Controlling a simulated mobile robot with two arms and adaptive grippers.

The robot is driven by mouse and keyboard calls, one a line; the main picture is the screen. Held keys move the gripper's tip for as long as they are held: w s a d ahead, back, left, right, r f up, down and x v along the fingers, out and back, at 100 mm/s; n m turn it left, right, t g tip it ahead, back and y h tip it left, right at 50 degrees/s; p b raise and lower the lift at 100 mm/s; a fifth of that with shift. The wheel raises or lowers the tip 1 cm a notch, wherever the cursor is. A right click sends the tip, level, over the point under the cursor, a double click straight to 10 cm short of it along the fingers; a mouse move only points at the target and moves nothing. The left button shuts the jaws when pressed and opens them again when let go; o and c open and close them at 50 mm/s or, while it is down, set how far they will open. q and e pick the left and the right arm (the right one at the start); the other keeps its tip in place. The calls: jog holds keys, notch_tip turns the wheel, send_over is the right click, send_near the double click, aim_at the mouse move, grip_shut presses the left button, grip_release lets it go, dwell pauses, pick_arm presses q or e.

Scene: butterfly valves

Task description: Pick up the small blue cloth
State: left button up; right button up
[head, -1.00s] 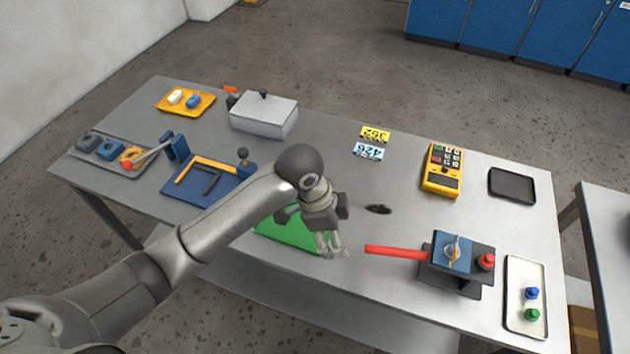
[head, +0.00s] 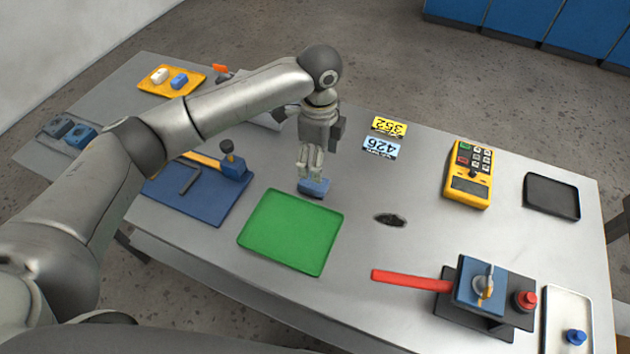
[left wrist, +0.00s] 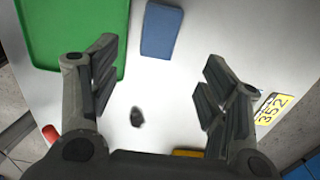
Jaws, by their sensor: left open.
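The small blue cloth (head: 314,187) lies on the grey table just behind the green tray (head: 290,235). In the left wrist view the blue cloth (left wrist: 162,30) is a plain rectangle ahead of the fingertips, beside the green tray (left wrist: 75,35). My left gripper (head: 311,172) points down over the cloth and hides part of its far side in the head view. In the wrist view the left gripper (left wrist: 157,75) is open, with nothing between its fingers. I cannot tell whether the fingertips touch the cloth. My right gripper is out of view.
A dark stain (head: 390,220) marks the table right of the green tray. A red-handled valve fixture (head: 480,290) stands at the front right. A yellow meter (head: 468,173), number cards (head: 381,148) and a black tray (head: 552,196) lie behind. A blue board with tools (head: 200,195) is left.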

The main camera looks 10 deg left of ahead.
aim_at(314, 185)
pick_arm(q)
notch_tip(314, 185, down, 2)
jog(key=shift+s+f, duration=0.15)
jog(key=shift+f, duration=0.4)
jog(key=f+p, duration=0.1)
jog(key=f, duration=0.1)
jog(key=a+f+p, duration=0.1)
jog(key=f, duration=0.2)
jog(key=shift+a, duration=0.1)
jog(key=shift+f, duration=0.2)
jog(key=shift+c, duration=0.9)
jog(key=c, duration=0.5)
jog(key=shift+c, duration=1.2)
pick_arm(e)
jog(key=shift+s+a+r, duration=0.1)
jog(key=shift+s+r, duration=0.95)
